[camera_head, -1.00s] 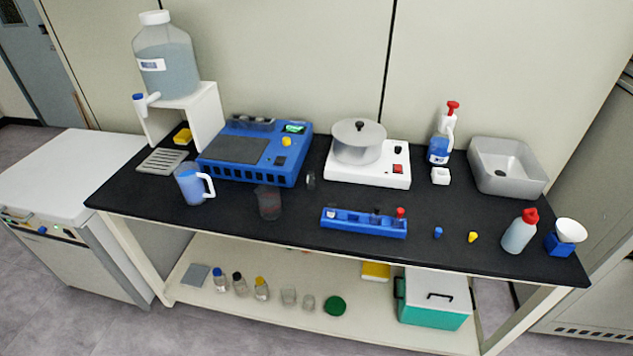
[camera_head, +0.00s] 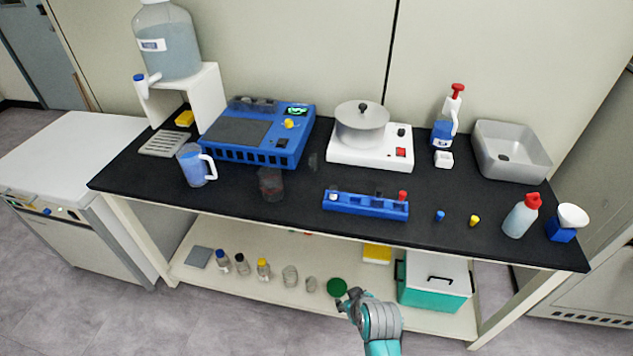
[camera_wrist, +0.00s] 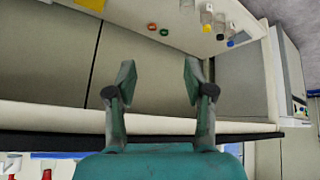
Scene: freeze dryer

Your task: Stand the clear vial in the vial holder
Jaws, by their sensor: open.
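The blue vial holder (camera_head: 362,205) lies near the middle front of the black bench top in the head view. A white-topped, a dark-topped and a red-topped item stand in it, with gaps between them. A small see-through item (camera_head: 313,161), perhaps the clear vial, stands right of the blue machine; it is too faint to be sure. My gripper (camera_head: 347,300) is in front of the bench, low by the lower shelf and well apart from both. In the wrist view my gripper (camera_wrist: 158,78) is open, with nothing between its fingers.
A glass beaker (camera_head: 271,184) and a blue jug (camera_head: 196,165) stand left of the holder. A blue cap (camera_head: 440,216) and a yellow cap (camera_head: 474,221) lie right of it. Lower-shelf jars and a green lid (camera_head: 337,287) are close to my gripper. The bench's front edge lies between.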

